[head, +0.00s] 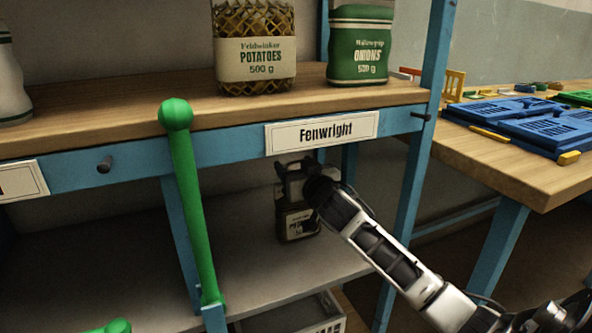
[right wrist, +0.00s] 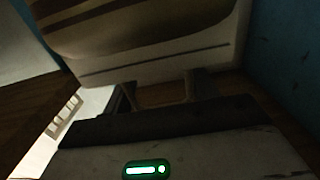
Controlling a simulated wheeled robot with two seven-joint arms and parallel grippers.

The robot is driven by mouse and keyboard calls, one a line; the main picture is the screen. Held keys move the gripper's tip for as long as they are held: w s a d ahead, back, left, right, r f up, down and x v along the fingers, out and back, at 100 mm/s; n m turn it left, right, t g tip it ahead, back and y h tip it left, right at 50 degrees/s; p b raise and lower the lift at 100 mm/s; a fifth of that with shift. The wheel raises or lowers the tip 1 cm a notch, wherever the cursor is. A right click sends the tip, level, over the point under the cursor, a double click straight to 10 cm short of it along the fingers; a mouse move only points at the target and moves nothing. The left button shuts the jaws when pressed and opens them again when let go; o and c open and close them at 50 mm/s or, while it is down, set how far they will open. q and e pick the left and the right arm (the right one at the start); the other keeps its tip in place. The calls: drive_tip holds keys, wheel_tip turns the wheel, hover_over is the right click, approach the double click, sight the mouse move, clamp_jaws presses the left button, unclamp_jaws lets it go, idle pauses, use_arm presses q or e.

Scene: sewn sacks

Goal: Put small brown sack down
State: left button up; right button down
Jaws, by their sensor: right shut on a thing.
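The small brown sack (head: 297,222) is dark with a pale label and hangs or stands below the upper shelf, over the lower grey shelf. My right gripper (head: 303,182) reaches in from the right at the sack's top, under the Fenwright sign. In the right wrist view the striped sack (right wrist: 150,35) fills the top, and the fingers (right wrist: 165,92) are shut on its near edge. I cannot tell whether its base touches the lower shelf. The gripper hides part of the sack's top. My left gripper is not in view.
The lower shelf (head: 150,270) is bare left of the sack. A green ball-ended bar (head: 190,200) and the blue right post (head: 415,190) flank the opening. A potato sack (head: 255,75) and an onion sack (head: 360,55) stand above. A pale crate (head: 300,318) sits below.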

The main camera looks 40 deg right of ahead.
drive_tip(key=c, duration=0.6)
unclamp_jaws()
drive_tip(key=shift+f, duration=0.1)
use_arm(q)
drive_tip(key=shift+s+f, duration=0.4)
use_arm(e)
drive_tip(key=shift+o, duration=0.9)
drive_tip(key=shift+s, duration=0.15)
use_arm(q)
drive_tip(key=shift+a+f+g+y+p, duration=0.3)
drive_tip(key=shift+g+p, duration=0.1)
drive_tip(key=shift+p, duration=0.35)
use_arm(e)
drive_tip(key=v, duration=1.1)
drive_tip(key=shift+s+a, duration=0.2)
drive_tip(key=shift+s, duration=0.15)
